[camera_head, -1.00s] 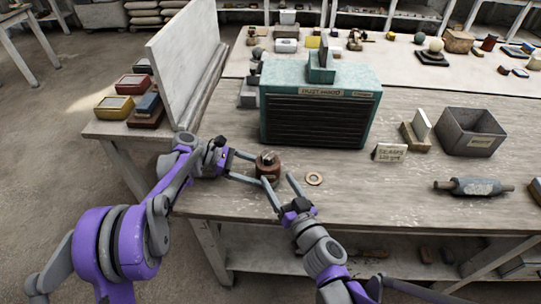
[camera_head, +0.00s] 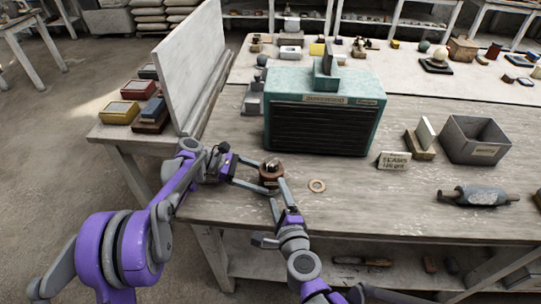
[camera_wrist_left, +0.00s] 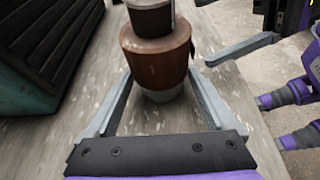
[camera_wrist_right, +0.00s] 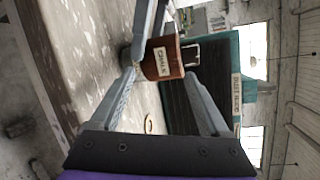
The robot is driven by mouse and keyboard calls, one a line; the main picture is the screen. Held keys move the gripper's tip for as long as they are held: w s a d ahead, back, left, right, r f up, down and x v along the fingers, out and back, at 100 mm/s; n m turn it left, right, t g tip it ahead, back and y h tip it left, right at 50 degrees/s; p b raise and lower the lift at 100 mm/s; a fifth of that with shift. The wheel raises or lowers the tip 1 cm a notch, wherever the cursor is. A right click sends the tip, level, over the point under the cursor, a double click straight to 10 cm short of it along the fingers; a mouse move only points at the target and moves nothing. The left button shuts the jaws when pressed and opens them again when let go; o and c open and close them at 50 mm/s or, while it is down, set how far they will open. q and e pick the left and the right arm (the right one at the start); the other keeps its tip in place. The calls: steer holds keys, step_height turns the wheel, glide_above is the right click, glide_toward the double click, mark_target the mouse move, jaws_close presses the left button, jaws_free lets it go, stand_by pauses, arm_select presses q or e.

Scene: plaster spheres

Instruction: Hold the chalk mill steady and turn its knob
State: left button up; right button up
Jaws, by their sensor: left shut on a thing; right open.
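The chalk mill (camera_head: 269,178), a small reddish-brown cylinder with a dark top, stands upright near the table's front edge. My left gripper (camera_head: 258,188) is shut around its lower body; the left wrist view shows the brown body (camera_wrist_left: 158,62) between the fingers. In the right wrist view a "CHALK" label (camera_wrist_right: 161,62) is on its side and a metal loop-like knob (camera_wrist_right: 190,54) is at its top. My right gripper (camera_head: 277,191) is open beside the mill on its near right side, its fingers pointing at it; I cannot tell whether they touch it.
A wooden ring (camera_head: 317,186) lies just right of the mill. A teal louvred dust hood box (camera_head: 322,115) stands close behind. A sign (camera_head: 394,161), a grey bin (camera_head: 474,140) and a grey roller (camera_head: 478,195) are farther right. The wooden tabletop (camera_head: 370,200) between is clear.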

mark_target(271, 159)
steer(key=m, duration=0.3)
steer(key=shift+r+m+t, duration=0.25)
steer(key=shift+m+t, duration=0.05)
steer(key=m, duration=0.1)
steer(key=m+h, duration=0.1)
steer(key=m, duration=0.1)
steer(key=shift+s+a+r+m+t, duration=0.1)
steer(key=shift+a+r+m+t, duration=0.05)
steer(key=shift+r+m+t, duration=0.2)
steer(key=m, duration=0.1)
steer(key=r+m, duration=0.1)
steer(key=m, duration=0.1)
steer(key=shift+a+m, duration=0.1)
steer(key=shift+m, duration=0.15)
steer(key=w+a+m, duration=0.1)
steer(key=w, duration=0.2)
steer(key=w+r+m, duration=0.1)
steer(key=w+m, duration=0.1)
steer(key=w, duration=0.2)
steer(key=w+a+m+t, duration=0.1)
steer(key=w, duration=0.3)
steer(key=shift+w+a+r+m+h, duration=0.25)
steer(key=shift+a+m+h, duration=0.05)
jaws_close()
